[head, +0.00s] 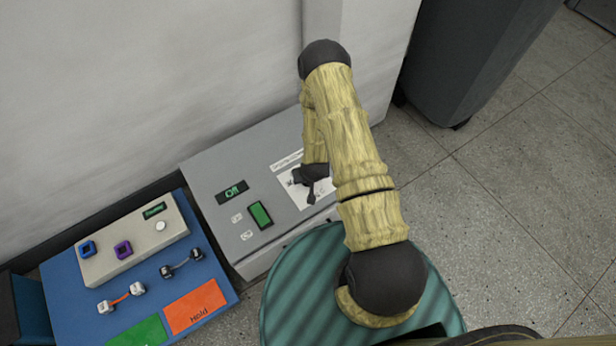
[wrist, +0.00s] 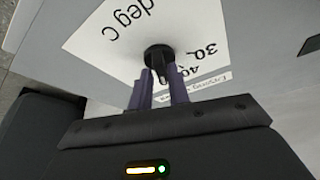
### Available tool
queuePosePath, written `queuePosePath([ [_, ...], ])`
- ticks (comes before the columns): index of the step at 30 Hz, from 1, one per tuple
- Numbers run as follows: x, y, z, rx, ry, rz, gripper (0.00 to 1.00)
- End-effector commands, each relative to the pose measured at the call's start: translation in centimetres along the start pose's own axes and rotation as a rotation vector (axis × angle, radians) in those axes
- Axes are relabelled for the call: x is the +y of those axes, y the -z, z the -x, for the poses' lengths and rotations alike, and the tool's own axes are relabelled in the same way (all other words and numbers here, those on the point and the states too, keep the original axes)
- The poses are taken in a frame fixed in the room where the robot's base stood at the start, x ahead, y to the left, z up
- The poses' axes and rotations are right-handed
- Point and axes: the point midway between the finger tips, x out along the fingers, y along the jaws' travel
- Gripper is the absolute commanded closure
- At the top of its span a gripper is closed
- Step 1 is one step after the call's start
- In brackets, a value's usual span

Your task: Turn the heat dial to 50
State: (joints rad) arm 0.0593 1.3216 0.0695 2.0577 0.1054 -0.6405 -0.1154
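The heat dial (wrist: 158,55) is a small dark knob on a white label (wrist: 95,45) printed "deg C", with 30 and 40 readable in the wrist view. My gripper (wrist: 159,75) has its two purple fingers apart, one on each side of the knob's narrow lower part. A thin gap seems to show beside it, and contact cannot be made out. In the head view, my gripper (head: 309,182) is over the label (head: 303,186) on the grey sloped control box (head: 215,160) and hides most of the dial. The 50 mark is not visible.
The box has an "Off" display (head: 232,191) and a green button (head: 260,215) left of the label. A blue board (head: 70,270) with a beige panel, small connectors and coloured patches lies at the left. A pale wall (head: 130,80) rises behind.

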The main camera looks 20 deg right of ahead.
Motion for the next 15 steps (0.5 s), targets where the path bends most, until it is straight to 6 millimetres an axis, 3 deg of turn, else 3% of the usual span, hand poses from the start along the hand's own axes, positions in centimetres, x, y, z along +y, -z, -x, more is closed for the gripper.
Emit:
queuePosePath([
  [2,0.0,0.0,0.0,-0.001,0.0,0.0,0.67],
  [11,-0.1,-0.2,0.1,-0.005,0.003,0.002,0.67],
  [15,-0.1,-0.1,1.1,-0.006,0.003,0.002,0.67],
])
